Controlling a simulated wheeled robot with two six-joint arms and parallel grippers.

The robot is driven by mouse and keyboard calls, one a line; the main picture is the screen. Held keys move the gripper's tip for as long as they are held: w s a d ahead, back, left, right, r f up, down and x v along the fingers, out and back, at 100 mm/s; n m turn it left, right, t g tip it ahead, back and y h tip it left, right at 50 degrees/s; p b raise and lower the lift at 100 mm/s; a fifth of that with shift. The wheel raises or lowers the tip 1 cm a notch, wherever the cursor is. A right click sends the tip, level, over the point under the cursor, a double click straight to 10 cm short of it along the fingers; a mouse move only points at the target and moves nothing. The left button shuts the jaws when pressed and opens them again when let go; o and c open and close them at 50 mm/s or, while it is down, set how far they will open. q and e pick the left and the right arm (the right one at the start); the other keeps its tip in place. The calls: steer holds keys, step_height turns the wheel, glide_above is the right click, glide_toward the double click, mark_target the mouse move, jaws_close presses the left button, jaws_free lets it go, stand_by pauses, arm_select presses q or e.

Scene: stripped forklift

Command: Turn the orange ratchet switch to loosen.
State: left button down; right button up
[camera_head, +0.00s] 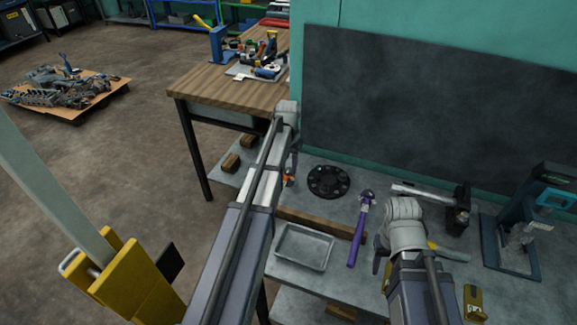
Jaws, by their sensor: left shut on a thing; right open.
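My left gripper (293,161) points down over the left end of the grey bench, its fingers shut and partly hidden by my arm. A small orange piece (289,179), which looks like the orange ratchet switch, shows right at its fingertips. The rest of that tool is hidden behind my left arm, so I cannot tell which way the switch is turned. My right gripper (381,262) is open and low over the bench, between the grey tray and the yellow-handled tool. Its fingers are mostly hidden by its wrist, and I see nothing held in it.
On the grey bench are a black round flange (328,181), a purple-handled tool (357,236), a grey tray (304,247), a wooden strip (318,222), a hammer (425,194) and a dark press-like stand (511,247). A wooden table (205,84) stands behind left. A dark panel backs the bench.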

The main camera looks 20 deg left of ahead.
mark_target(289, 170)
arm_select(q)
steer(key=n, duration=0.4)
steer(key=shift+n, duration=2.9)
steer(key=shift+c, duration=2.3)
jaws_free()
arm_select(e)
steer(key=shift+r, duration=0.1)
arm_select(q)
step_height(289, 170, up, 8)
steer(key=p, duration=0.8)
arm_select(e)
step_height(289, 170, up, 8)
